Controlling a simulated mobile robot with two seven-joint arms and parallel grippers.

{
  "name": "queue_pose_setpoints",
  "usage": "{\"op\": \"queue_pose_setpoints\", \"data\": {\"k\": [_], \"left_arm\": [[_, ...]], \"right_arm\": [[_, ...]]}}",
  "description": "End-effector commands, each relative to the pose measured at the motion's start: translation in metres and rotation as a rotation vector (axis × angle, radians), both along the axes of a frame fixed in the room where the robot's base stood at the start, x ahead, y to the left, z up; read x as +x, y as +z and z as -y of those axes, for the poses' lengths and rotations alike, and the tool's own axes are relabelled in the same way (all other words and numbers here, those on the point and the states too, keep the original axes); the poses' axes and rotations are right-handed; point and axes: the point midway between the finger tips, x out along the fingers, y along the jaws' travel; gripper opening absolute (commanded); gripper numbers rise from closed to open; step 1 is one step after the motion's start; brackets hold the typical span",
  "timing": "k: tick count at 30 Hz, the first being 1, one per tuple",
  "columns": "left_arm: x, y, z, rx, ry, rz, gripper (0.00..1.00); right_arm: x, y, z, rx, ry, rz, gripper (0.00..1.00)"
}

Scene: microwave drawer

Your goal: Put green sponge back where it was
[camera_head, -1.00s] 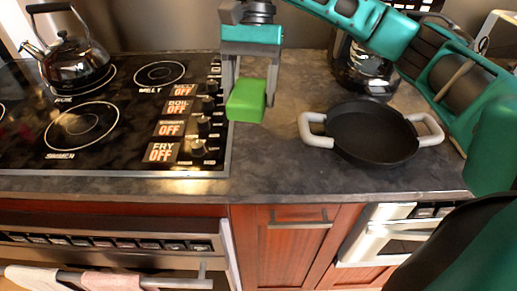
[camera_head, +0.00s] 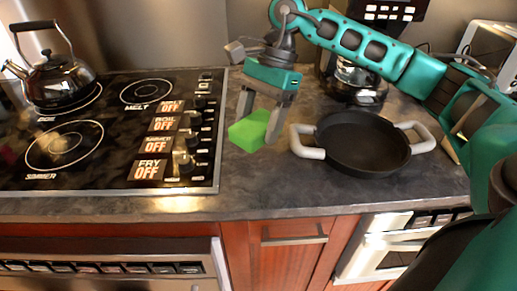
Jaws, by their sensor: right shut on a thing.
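The green sponge (camera_head: 247,131) is a bright green block, tilted, at the counter between the stove and the black pan. My right gripper (camera_head: 259,122) comes down from above and is shut on the sponge, with a finger on each side. The sponge is low over the counter; I cannot tell whether its underside touches. My left gripper does not show.
A black pan (camera_head: 362,142) with pale handles sits just right of the sponge. The black stove (camera_head: 105,130) with knobs lies to the left, with a kettle (camera_head: 60,75) at its back. A coffee maker (camera_head: 352,80) stands behind. Bare counter (camera_head: 255,190) lies in front.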

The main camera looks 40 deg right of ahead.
Motion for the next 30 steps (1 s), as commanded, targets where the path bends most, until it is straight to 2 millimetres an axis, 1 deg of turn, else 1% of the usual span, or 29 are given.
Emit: {"op": "queue_pose_setpoints", "data": {"k": [1, 3, 10, 15, 17, 25, 29, 30], "left_arm": [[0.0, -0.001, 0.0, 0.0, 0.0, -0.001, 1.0], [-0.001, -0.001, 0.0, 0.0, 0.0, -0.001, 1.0], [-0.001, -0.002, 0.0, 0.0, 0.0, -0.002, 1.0], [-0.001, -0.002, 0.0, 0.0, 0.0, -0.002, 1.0], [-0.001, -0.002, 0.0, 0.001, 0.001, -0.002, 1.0], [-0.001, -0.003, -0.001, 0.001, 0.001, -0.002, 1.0], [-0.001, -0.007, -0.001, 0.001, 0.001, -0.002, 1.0], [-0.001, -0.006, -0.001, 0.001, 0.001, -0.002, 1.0]], "right_arm": [[-0.001, -0.011, 0.0, -0.001, 0.0, -0.003, 0.13], [0.0, -0.02, 0.0, -0.001, -0.001, -0.001, 0.13], [0.0, -0.036, 0.0, 0.0, 0.0, 0.0, 0.13], [0.0, -0.062, 0.0, 0.0, 0.0, -0.002, 0.13], [0.0, -0.069, 0.0, 0.0, -0.001, -0.001, 0.13], [0.0, -0.071, 0.0, 0.0, 0.0, 0.002, 0.13], [0.0, -0.076, 0.0, 0.001, 0.0, 0.002, 0.13], [0.0, -0.074, 0.0, 0.0, 0.0, 0.002, 0.71]]}}
